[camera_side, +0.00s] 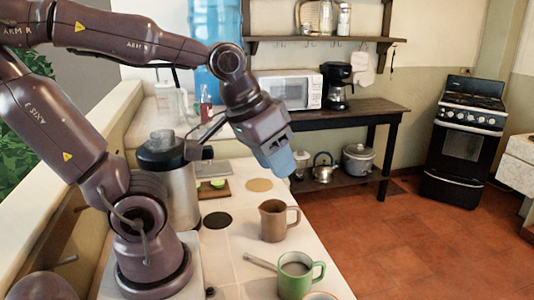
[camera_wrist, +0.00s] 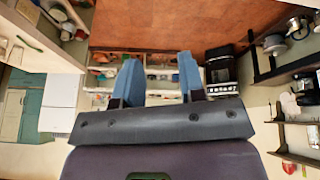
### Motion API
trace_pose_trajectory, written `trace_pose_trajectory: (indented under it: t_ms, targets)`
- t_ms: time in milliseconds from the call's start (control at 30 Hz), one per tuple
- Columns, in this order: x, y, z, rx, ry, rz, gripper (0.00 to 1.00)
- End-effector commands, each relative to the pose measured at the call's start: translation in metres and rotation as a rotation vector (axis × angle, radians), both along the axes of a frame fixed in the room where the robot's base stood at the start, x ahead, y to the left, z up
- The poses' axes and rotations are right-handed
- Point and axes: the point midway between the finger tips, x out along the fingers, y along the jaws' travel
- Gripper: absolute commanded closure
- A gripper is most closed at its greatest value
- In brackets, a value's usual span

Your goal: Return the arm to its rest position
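My gripper (camera_side: 283,162) hangs at the end of my bent arm, above the white counter and apart from everything on it. Its blue fingers point down and to the right in the side view. In the wrist view my gripper (camera_wrist: 160,78) shows two blue fingers spread apart. The gap between them is empty, with only the distant room behind it.
On the white counter (camera_side: 228,258) stand a brown mug (camera_side: 272,222), a green mug (camera_side: 294,279) and a blender-like appliance (camera_side: 178,185). Beyond are a dark side table (camera_side: 345,112) with a microwave (camera_side: 292,88), and a black stove (camera_side: 464,140). Open floor (camera_side: 400,235) lies right of the counter.

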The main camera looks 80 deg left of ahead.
Motion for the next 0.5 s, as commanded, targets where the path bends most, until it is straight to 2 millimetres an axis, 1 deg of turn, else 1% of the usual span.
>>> trace_pose_trajectory:
  t_ms: [33,100,167,267,500]
  targets:
    - [-0.006,-0.007,0.008,0.037,-0.026,-0.087,0.63]
    - [-0.012,-0.012,0.014,0.076,-0.045,-0.174,0.63]
    - [-0.015,-0.015,0.017,0.096,-0.051,-0.218,0.63]
    - [-0.017,-0.016,0.018,0.110,-0.056,-0.245,0.63]
    - [-0.016,-0.016,0.018,0.109,-0.056,-0.242,0.63]
